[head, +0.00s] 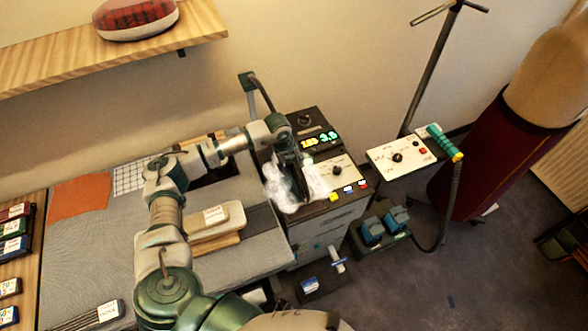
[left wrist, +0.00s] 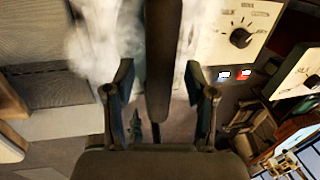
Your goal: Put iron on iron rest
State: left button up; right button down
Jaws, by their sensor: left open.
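A dark, long bar (left wrist: 162,50), apparently the iron's handle, runs between my left gripper's fingers. In the head view a dark shape amid white steam (head: 277,190) lies at the control station's front left; steam hides most of the iron. My left gripper (head: 298,190) points down there over the station. In the left wrist view its fingers (left wrist: 161,95) are apart, one on each side of the bar, with visible gaps. A dark flat piece (head: 212,172) lies on the ironing board's right end, partly behind my arm; I cannot tell whether it is the iron rest. My right gripper is out of view.
The station (head: 325,215) has a lit display (head: 318,139) and knobs. The grey ironing board (head: 85,235) carries a pale wooden block (head: 215,225). A white panel (head: 400,157) with a teal handle and hose, blue pedals (head: 385,228) and a dress form (head: 500,140) stand right.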

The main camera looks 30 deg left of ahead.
pick_arm(q)
notch_tip(320, 180, up, 10)
jog(key=s+a+b, duration=0.1)
jog(key=shift+s+a+f, duration=0.15)
jog(key=shift+s+f, duration=0.05)
jog(key=shift+s, duration=0.05)
jog(key=shift+f, duration=0.1)
